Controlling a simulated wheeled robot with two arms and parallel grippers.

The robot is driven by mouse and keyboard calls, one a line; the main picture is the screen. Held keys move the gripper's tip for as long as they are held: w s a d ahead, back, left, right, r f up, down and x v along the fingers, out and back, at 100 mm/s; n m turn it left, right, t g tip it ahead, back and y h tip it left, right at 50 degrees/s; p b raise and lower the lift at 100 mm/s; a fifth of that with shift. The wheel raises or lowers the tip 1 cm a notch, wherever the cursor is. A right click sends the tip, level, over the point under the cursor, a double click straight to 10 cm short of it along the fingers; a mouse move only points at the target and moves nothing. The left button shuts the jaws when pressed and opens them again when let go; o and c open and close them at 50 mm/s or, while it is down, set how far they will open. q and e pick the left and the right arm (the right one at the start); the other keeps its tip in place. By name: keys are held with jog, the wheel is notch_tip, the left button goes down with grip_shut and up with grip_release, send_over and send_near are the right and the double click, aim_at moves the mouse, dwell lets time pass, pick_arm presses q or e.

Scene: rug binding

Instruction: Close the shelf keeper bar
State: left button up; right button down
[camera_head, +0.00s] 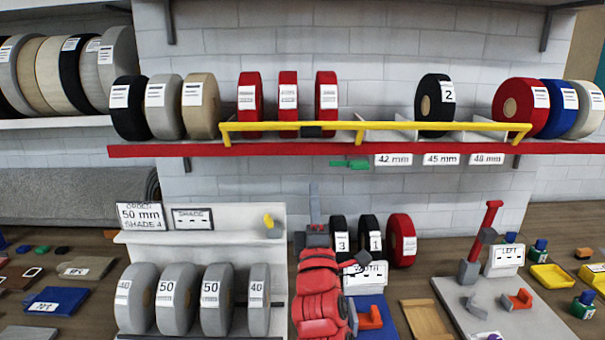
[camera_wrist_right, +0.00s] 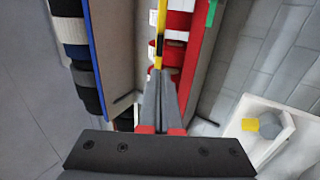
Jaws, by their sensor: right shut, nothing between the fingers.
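The yellow keeper bar (camera_head: 460,125) runs along the front of the upper shelf (camera_head: 270,148), before the three red rolls and the black roll marked 2. It also shows in the right wrist view (camera_wrist_right: 158,57). A green piece (camera_head: 350,163) sits just under the red shelf edge. My right gripper (camera_head: 315,190) points up from below the shelf, under the red rolls. In the right wrist view its grey fingers (camera_wrist_right: 160,75) are together, empty, with their tips close to the bar's line; I cannot tell whether they touch it. My left gripper is not in view.
A white stand (camera_head: 215,250) with grey rolls is left of my arm. Black and red rolls (camera_head: 402,240) and a WIDTH sign stand to the right. A fixture with a red lever (camera_head: 490,215) is further right. Other rolls fill both shelf ends.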

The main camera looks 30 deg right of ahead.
aim_at(310, 137)
jog(key=p+x, duration=0.5)
jog(key=x, duration=0.7)
jog(key=shift+w+d+r, duration=0.1)
jog(key=shift+r, duration=0.2)
jog(key=shift+w+d+p, duration=0.2)
jog(key=shift+w+p, duration=0.15)
jog(key=shift+w, duration=0.15)
jog(key=shift+r, duration=0.1)
